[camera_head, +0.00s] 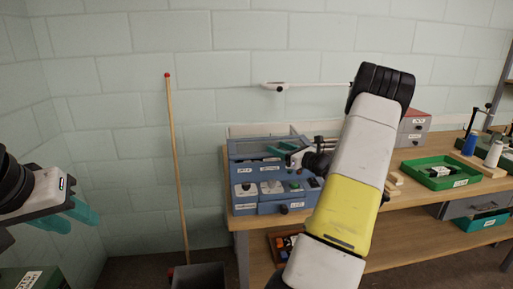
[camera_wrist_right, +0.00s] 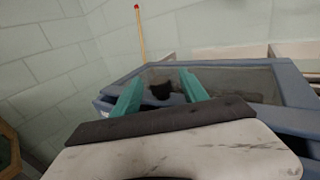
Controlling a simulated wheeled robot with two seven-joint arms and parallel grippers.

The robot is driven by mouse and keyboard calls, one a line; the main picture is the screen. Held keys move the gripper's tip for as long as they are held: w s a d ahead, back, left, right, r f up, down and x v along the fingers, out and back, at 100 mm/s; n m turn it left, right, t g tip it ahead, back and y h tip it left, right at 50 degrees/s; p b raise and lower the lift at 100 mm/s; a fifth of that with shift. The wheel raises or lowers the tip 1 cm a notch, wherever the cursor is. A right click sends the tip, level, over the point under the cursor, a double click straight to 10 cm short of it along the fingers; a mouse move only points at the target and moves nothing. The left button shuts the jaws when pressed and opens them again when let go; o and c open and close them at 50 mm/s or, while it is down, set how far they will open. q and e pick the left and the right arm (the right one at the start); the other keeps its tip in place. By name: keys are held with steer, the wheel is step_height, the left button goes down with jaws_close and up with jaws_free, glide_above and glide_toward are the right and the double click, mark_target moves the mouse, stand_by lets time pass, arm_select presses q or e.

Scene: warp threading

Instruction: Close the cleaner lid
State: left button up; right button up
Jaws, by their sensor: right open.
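The cleaner (camera_head: 272,190) is a blue box with labels, knobs and buttons on its front, standing at the left end of the workbench. Its blue-framed lid (camera_head: 250,148) with a clear pane appears raised at the back of the box. The lid's frame and pane (camera_wrist_right: 230,80) fill much of the right wrist view. My right gripper (camera_head: 283,151) is open in front of the lid. In the wrist view a dark knob (camera_wrist_right: 162,91) shows between its teal fingers; contact cannot be told. My left gripper (camera_head: 72,214) is open and empty at the far left, away from the bench.
My right arm hides part of the bench (camera_head: 420,207). A green tray (camera_head: 438,174), blue and white spools and a grey-red box (camera_head: 413,128) stand to the right. A wooden pole (camera_head: 178,165) leans left of the bench above a dark bin (camera_head: 199,277).

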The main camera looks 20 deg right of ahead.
steer(key=shift+x, duration=0.9)
jaws_close()
stand_by(0.8)
